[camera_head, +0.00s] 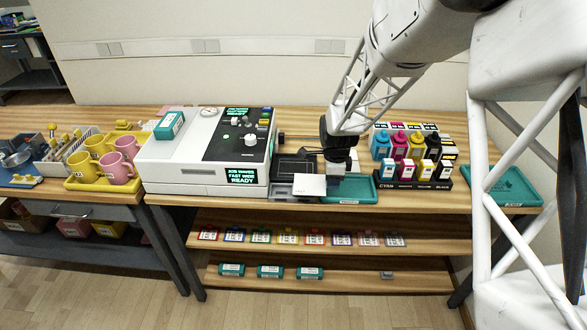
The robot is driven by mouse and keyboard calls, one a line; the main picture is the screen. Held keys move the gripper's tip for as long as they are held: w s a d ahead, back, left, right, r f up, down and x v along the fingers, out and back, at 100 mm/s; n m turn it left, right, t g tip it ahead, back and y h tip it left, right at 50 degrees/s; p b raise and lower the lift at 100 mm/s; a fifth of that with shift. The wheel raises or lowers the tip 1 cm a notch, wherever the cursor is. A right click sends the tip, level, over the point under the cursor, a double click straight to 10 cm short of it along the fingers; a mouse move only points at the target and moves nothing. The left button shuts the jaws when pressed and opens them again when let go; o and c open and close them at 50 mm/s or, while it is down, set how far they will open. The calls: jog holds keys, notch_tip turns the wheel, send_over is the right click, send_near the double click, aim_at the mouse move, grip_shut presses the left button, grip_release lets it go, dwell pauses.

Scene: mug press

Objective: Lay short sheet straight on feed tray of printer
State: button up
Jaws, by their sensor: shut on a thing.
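The printer (205,160) is a white box with a black panel and a lit screen that reads "READY". A dark feed tray (291,163) sticks out at its right side. A small white sheet (309,184) lies roughly level over the front part of the tray area. I cannot tell whether it touches the tray. My gripper (336,170) points down at the sheet's right end and is shut on it. The fingertips are small here, and the gripper hides part of the tray's right side.
Another teal tray (512,197) is at the far right. Pink and yellow mugs (116,167) stand left of the printer. Shelves below hold several small packs.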

jog(key=shift+s+a, duration=0.3)
jog(key=shift+a, duration=0.4)
jog(key=shift+s+a, duration=0.25)
jog(key=shift+a, duration=0.4)
jog(key=shift+s+a, duration=0.3)
jog(key=shift+a, duration=0.4)
jog(key=shift+w, duration=0.1)
send_over(309, 168)
jog(key=shift+f, duration=0.75)
jog(key=shift+f, duration=1.75)
jog(key=shift+f, duration=0.1)
jog(key=o, duration=0.9)
jog(key=shift+o, duration=0.2)
